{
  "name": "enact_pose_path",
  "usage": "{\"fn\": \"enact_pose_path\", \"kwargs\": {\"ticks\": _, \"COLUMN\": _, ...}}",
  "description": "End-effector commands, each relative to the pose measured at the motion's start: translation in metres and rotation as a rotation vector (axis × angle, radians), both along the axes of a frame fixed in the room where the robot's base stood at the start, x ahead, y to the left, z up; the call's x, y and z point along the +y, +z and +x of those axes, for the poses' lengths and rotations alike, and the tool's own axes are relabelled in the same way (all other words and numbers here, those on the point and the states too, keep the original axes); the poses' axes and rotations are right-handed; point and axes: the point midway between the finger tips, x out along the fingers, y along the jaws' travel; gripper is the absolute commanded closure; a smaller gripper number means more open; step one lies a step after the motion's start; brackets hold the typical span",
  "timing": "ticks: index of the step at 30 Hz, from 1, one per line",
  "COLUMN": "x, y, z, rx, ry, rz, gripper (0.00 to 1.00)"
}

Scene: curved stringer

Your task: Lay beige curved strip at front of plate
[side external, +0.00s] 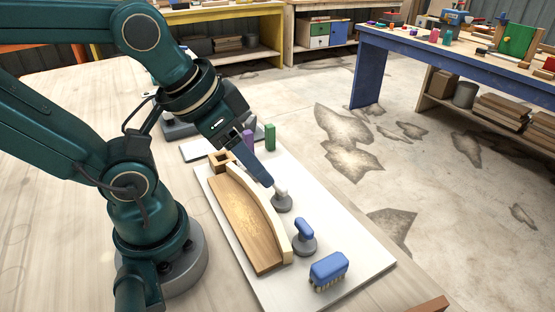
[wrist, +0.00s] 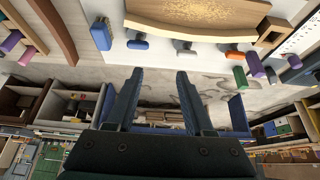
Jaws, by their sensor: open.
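The brown wooden plate (side external: 243,222) with one curved edge lies on a white board. The beige curved strip (side external: 274,222) runs along that curved edge, looking close against it; any small gap is too fine to tell. In the wrist view the plate (wrist: 200,12) is at the top, with the pale strip (wrist: 190,36) along its lower edge. My gripper (side external: 267,182) is over the board, beside the strip's far half, near a white-knobbed grey tool (side external: 281,201). In the wrist view my gripper (wrist: 158,73) has its blue fingers wide apart with nothing between them.
A blue-knobbed tool (side external: 304,235) and a blue brush (side external: 328,270) stand right of the strip. Purple (side external: 248,140) and green (side external: 270,137) blocks stand behind my gripper. The board's right side (side external: 350,240) is partly clear.

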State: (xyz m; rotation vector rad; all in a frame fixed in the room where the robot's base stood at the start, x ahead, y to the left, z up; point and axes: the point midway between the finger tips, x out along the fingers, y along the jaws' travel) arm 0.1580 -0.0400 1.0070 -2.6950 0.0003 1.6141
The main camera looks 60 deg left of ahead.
Motion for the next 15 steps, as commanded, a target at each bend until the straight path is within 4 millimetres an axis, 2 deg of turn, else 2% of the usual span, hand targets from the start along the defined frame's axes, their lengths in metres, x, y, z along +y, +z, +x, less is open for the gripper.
{"fn": "enact_pose_path", "kwargs": {"ticks": 2, "x": 0.0, "y": 0.0, "z": 0.0, "rx": 0.0, "ry": 0.0, "rz": 0.0, "gripper": 0.47}}
{"fn": "enact_pose_path", "kwargs": {"ticks": 3, "x": 0.0, "y": 0.0, "z": 0.0, "rx": 0.0, "ry": 0.0, "rz": 0.0, "gripper": 0.51}}
{"fn": "enact_pose_path", "kwargs": {"ticks": 4, "x": 0.0, "y": 0.0, "z": 0.0, "rx": 0.0, "ry": 0.0, "rz": 0.0, "gripper": 0.63}}
{"fn": "enact_pose_path", "kwargs": {"ticks": 5, "x": 0.0, "y": 0.0, "z": 0.0, "rx": 0.0, "ry": 0.0, "rz": 0.0, "gripper": 0.65}}
{"fn": "enact_pose_path", "kwargs": {"ticks": 15, "x": 0.0001, "y": 0.0, "z": 0.0001, "rx": 0.0, "ry": 0.021, "rz": -0.011, "gripper": 0.65}}
